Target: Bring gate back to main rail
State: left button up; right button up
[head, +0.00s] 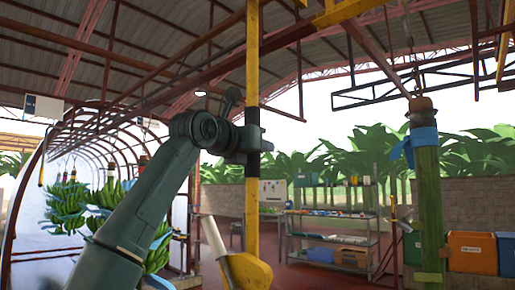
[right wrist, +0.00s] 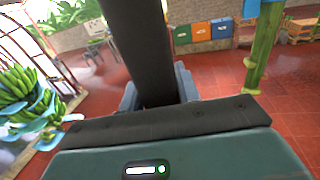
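A yellow upright bar (head: 252,70) with a black grip section hangs from overhead. A short yellow overhead piece (head: 345,10), which may be the gate, shows at the top edge; how it joins the bar is cut off. A long dark overhead rail (head: 290,35) runs past the bar's top; I cannot tell if it is the main rail. My right gripper (head: 248,142) is shut on the black grip. The right wrist view shows the dark grip (right wrist: 140,50) between the fingers (right wrist: 158,88). My left gripper is not in view.
A green stem (head: 428,190) with a blue band hangs at the right. Banana bunches (head: 70,200) hang at the left under arched frames. A shelf rack (head: 330,225) and coloured bins (head: 472,252) stand behind. Red floor (right wrist: 225,75) is open around the bar.

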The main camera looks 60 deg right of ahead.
jog(key=o, duration=0.3)
jog(key=shift+w+a, duration=0.1)
jog(key=shift+a, duration=0.2)
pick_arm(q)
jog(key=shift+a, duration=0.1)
pick_arm(e)
jog(key=shift+o, duration=0.8)
jog(key=shift+d, duration=0.1)
pick_arm(q)
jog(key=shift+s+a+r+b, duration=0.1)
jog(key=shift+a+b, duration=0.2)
jog(key=shift+b, duration=0.35)
pick_arm(e)
jog(key=a, duration=1.3)
jog(key=shift+w, duration=0.2)
